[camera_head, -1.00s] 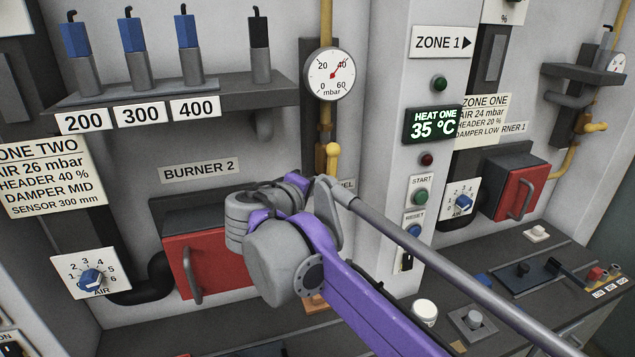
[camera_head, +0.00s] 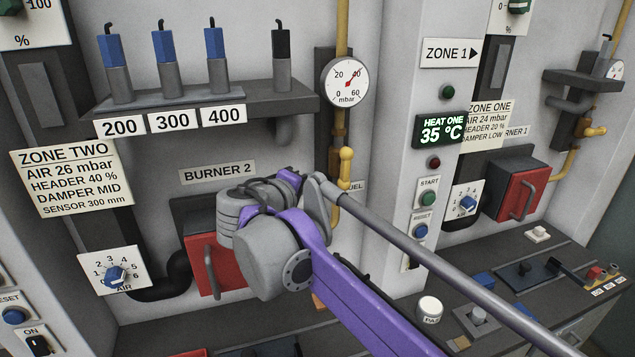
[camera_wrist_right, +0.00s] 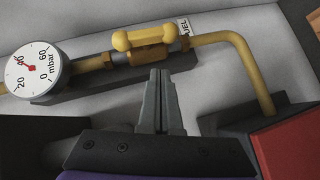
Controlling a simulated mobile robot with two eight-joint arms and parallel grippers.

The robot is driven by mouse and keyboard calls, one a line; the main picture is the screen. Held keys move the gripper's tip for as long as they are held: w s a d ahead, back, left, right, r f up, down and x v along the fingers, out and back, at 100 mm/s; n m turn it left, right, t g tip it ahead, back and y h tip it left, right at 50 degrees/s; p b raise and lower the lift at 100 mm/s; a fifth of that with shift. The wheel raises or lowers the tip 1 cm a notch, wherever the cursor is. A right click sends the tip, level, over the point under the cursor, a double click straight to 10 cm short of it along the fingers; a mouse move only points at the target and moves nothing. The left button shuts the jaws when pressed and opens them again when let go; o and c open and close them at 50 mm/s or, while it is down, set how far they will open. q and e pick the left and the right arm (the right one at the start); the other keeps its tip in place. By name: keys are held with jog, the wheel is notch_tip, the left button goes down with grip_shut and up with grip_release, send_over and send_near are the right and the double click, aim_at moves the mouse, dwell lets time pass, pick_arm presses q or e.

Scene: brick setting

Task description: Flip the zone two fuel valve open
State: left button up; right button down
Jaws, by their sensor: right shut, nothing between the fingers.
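The zone two fuel valve has a yellow handle (camera_head: 346,167) on the vertical pipe under the gauge, beside a partly hidden FUEL label. In the right wrist view the yellow handle (camera_wrist_right: 148,39) lies roughly in line with its pipe. My right gripper (camera_wrist_right: 160,74) is shut and empty, its fingertips just short of the valve body; I cannot tell whether they touch. In the head view my purple right arm hides this gripper. My left gripper is not in view.
The mbar gauge (camera_head: 344,82) sits above the valve. The red BURNER 2 door (camera_head: 212,266) is partly behind my arm. The ZONE 1 column (camera_head: 436,240) stands to the right.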

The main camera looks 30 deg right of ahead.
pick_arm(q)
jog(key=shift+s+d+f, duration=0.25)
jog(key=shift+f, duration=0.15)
pick_arm(e)
jog(key=v, duration=0.8)
jog(key=shift+s+r, duration=0.25)
jog(key=shift+s, duration=0.2)
jog(key=shift+a, duration=0.15)
jog(key=s+f+m+g+y, duration=0.1)
jog(key=s+f+y, duration=0.25)
jog(key=f, duration=0.65)
jog(key=s+f+g+y, duration=0.2)
jog(key=s+f, duration=0.3)
jog(key=f, duration=0.6)
jog(key=s+a+f+m+y, duration=0.1)
jog(key=s+a+f+y, duration=0.2)
jog(key=f, duration=0.5)
jog(key=s+a+f+m+y, duration=0.1)
jog(key=s+a+f+y, duration=0.2)
jog(key=f, duration=0.5)
jog(key=s+y, duration=0.1)
jog(key=s, duration=0.1)
jog(key=shift+s+m+t, duration=0.3)
jog(key=shift+s+m, duration=0.05)
jog(key=shift+m, duration=0.05)
